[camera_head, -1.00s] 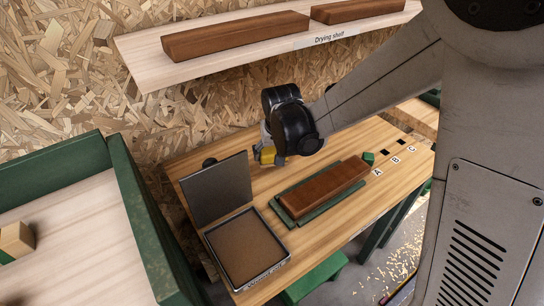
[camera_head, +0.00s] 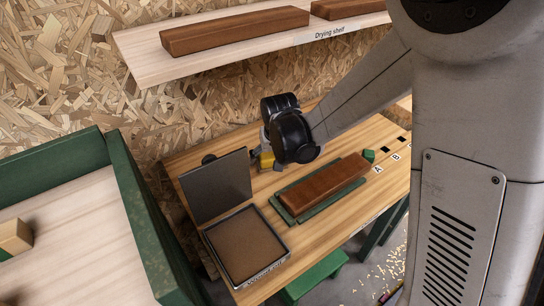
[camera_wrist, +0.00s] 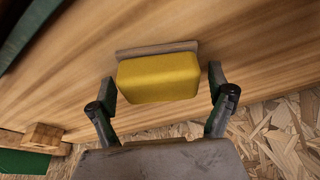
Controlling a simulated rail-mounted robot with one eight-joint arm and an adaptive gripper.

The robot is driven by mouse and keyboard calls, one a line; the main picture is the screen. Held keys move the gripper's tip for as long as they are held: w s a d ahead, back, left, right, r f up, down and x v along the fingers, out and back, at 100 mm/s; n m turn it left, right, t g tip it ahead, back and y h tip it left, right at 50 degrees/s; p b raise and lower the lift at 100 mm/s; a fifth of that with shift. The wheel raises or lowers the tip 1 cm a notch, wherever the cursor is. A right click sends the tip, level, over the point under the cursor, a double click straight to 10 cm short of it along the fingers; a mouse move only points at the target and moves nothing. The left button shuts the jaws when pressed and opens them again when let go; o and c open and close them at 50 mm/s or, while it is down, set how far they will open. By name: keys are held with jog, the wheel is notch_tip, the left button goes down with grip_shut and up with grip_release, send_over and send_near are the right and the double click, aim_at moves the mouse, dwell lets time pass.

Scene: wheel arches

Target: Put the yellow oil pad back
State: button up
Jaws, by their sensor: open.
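The yellow oil pad (camera_wrist: 158,78) is a rounded yellow block, seen clearly in the wrist view. A thin wooden strip (camera_wrist: 158,49) runs along its far side. My gripper (camera_wrist: 162,82) is open, with one finger on either side of the pad. A narrow gap shows at the right finger; the left finger is very near the pad's edge, and I cannot tell if it touches. In the head view the pad (camera_head: 266,160) shows small and partly hidden under my dark wrist, over the back of the wooden bench (camera_head: 330,235).
A shallow tray (camera_head: 290,249) with an open dark lid stands at the bench's left. A brown bar (camera_head: 328,183) lies on a green base, with a small green block (camera_head: 368,155) by its far end. The drying shelf (camera_head: 270,50) with two brown bars hangs above.

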jog(key=p+v, duration=0.2)
jog(key=v, duration=1.1)
jog(key=s+d+r+m+t, duration=0.1)
jog(key=s+d+r, duration=0.3)
jog(key=s+d, duration=0.4)
jog(key=s+d+r+m+t, duration=0.1)
jog(key=s+d+r, duration=0.3)
jog(key=s+d, duration=0.5)
jog(key=shift+s+t+h, duration=0.4)
jog(key=shift+s+t, duration=0.3)
jog(key=shift+s, duration=1.55)
